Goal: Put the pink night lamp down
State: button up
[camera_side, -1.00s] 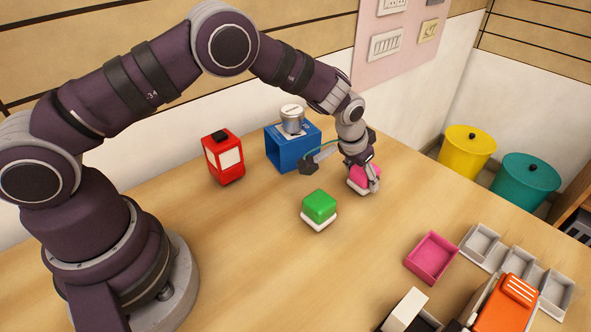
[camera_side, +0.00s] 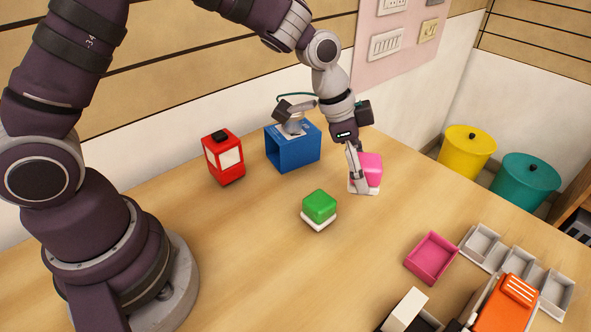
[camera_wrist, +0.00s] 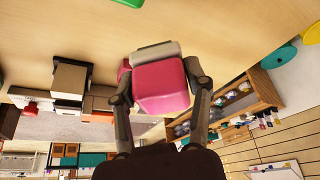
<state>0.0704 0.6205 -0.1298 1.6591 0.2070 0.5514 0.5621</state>
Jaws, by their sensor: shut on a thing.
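The pink night lamp (camera_side: 372,168), a pink block on a pale base, is at the far right of the table in the side view. My gripper (camera_side: 357,186) comes down on it from above and is shut on it. In the wrist view the lamp (camera_wrist: 160,88) sits between both fingers of my gripper (camera_wrist: 160,90), its pale base toward the table. The side view does not make clear whether the base touches the table (camera_side: 270,265). One finger hides part of the lamp's left side.
A green lamp (camera_side: 319,207) stands to the left and nearer. A blue box (camera_side: 293,152) and a red lantern (camera_side: 224,158) stand further left. A pink tray (camera_side: 432,257), grey trays (camera_side: 480,243) and an orange object (camera_side: 508,303) lie at the front right. Bare table surrounds the lamp.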

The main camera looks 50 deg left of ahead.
jog(key=s+d+m+g, duration=0.4)
jog(key=s+m+g, duration=0.2)
jog(key=s+m, duration=1)
jog(key=shift+m, duration=0.5)
notch_tip(320, 180, down, 8)
jog(key=shift+w+r, duration=0.1)
jog(key=shift+r, duration=0.05)
jog(key=shift+f, duration=0.25)
jog(key=o, duration=1.1)
jog(key=shift+w, duration=0.1)
jog(key=shift+o, duration=0.2)
